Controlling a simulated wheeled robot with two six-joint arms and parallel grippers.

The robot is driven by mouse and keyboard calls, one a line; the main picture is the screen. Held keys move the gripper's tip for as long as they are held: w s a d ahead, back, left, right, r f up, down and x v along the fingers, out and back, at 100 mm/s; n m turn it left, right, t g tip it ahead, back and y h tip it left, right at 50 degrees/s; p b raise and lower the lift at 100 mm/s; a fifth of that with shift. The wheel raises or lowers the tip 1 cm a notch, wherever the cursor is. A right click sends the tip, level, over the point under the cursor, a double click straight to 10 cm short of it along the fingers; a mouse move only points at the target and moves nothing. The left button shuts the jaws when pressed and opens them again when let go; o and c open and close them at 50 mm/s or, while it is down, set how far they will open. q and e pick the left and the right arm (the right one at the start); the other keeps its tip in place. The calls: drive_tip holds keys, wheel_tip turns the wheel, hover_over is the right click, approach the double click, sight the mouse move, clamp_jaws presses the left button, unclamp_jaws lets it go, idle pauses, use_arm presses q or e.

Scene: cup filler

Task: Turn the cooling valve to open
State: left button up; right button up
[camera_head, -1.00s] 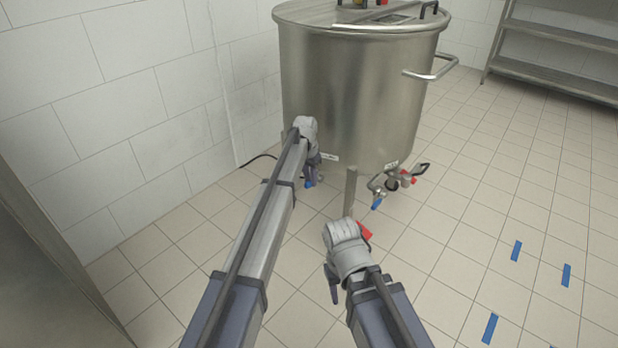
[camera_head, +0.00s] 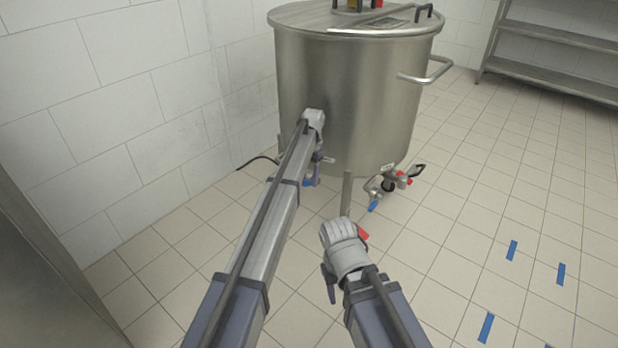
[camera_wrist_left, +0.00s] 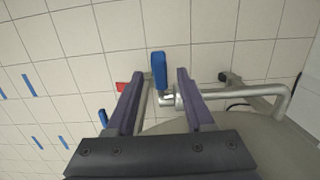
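A blue valve handle (camera_wrist_left: 159,70) on a metal pipe (camera_wrist_left: 255,91) shows in the left wrist view, beneath the steel tank (camera_head: 345,90). My left gripper (camera_wrist_left: 160,78) is open, with one finger on each side of the handle and a visible gap on both sides. In the head view the left gripper (camera_head: 314,172) is low at the tank's front left, and its arm hides most of this valve. My right gripper (camera_head: 329,284) is low in front of the tank; its fingers are mostly hidden. I cannot read a label naming the cooling valve.
Another outlet with a blue handle (camera_head: 373,206) and a red part (camera_head: 403,177) sits at the tank's lower right. A tank leg (camera_head: 346,193) stands between the valves. A shelf (camera_head: 550,74) is at the back right. The floor to the right is clear, with blue tape marks.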

sight(311, 180)
drive_tip(key=shift+r, duration=0.1)
use_arm(q)
drive_tip(key=r+p, duration=0.8)
drive_tip(key=shift+w+d, duration=0.2)
drive_tip(key=shift+w, duration=0.1)
use_arm(e)
wheel_tip(311, 180, up, 8)
use_arm(q)
drive_tip(key=shift+f, duration=0.15)
use_arm(e)
drive_tip(key=shift+f, duration=0.2)
